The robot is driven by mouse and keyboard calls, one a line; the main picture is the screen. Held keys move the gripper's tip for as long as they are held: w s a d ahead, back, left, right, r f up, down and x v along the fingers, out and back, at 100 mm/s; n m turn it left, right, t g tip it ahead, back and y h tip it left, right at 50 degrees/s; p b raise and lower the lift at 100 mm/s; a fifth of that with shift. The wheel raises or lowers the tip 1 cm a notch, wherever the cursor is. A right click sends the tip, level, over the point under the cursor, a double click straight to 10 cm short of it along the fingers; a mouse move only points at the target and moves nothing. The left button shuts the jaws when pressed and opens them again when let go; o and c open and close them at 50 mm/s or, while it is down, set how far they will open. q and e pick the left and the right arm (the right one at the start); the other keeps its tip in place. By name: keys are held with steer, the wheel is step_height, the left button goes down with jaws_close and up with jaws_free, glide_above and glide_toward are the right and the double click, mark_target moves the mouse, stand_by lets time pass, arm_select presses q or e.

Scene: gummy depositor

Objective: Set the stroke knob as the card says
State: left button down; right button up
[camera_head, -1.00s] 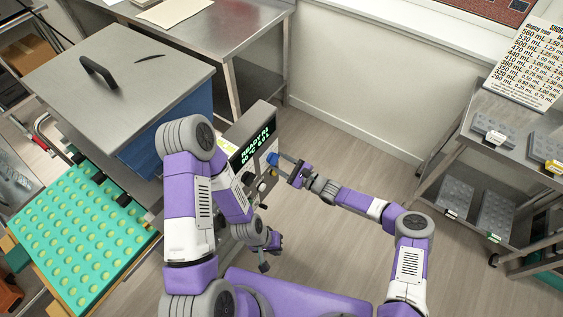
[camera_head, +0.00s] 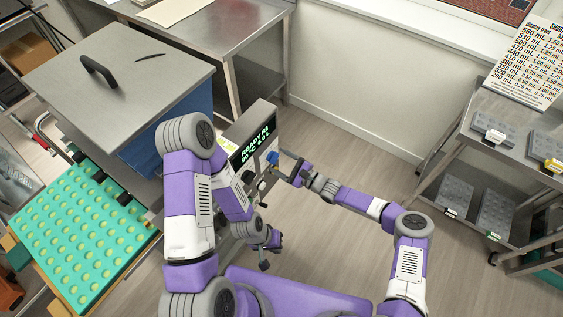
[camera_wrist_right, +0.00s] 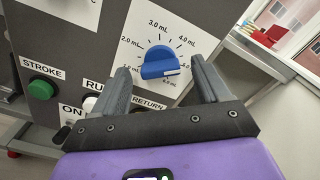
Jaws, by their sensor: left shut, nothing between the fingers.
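The blue stroke knob (camera_wrist_right: 160,63) sits on a white dial plate marked in mL on the grey machine panel. Its white mark lies at its lower right, towards the higher numbers; the exact value is unclear. The knob also shows in the head view (camera_head: 272,158). My right gripper (camera_wrist_right: 163,82) is open, its fingers apart to the left and right of the knob, seemingly not touching it. My left gripper (camera_head: 266,257) is shut and empty, low beside the panel. The card (camera_head: 524,62) with rows of mL values stands at the upper right.
A green STROKE button (camera_wrist_right: 41,90) and other controls sit below left of the dial. A teal mould tray (camera_head: 82,240) lies at left. A shelf cart (camera_head: 470,150) stands at right; open floor lies between.

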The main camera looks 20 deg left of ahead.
steer(key=v, duration=0.7)
steer(key=shift+d+p, duration=0.25)
steer(key=shift+p, duration=0.05)
steer(key=shift+s, duration=0.2)
